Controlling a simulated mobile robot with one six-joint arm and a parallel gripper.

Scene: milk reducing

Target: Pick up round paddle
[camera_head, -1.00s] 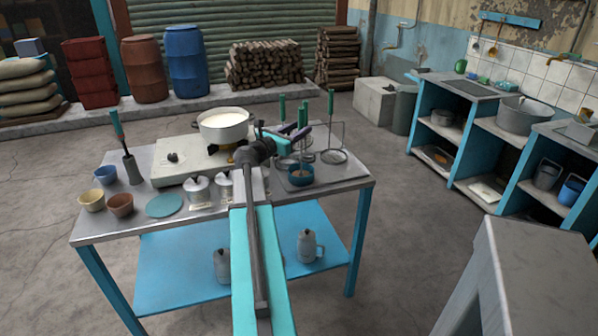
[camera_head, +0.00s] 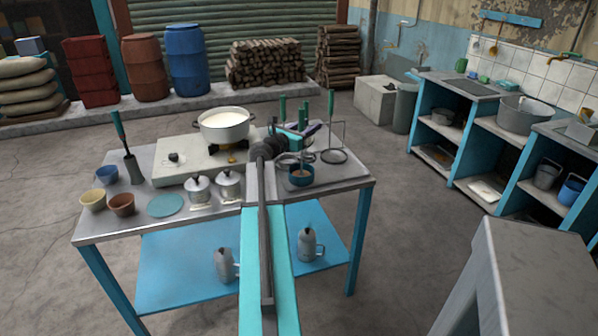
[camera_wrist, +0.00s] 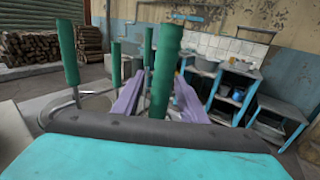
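Several upright green-handled tools stand at the right end of the steel table (camera_head: 352,184). One tool (camera_head: 331,105) at the right has a flat round ring head (camera_head: 334,157) at its foot; I cannot tell for certain which one is the round paddle. My gripper (camera_head: 314,128) is among these handles, partly hidden by my arm. In the wrist view its two purple fingers (camera_wrist: 157,88) are spread apart. A thick green handle (camera_wrist: 165,72) stands upright in the gap as seen there; contact cannot be made out. Another green handle (camera_wrist: 68,55) stands left of the fingers.
A white pot of milk (camera_head: 224,137) is on the stove (camera_head: 185,158) to the left. Two lidded metal pots (camera_head: 198,190) are in front of it. Open floor (camera_head: 400,220) lies right of the table.

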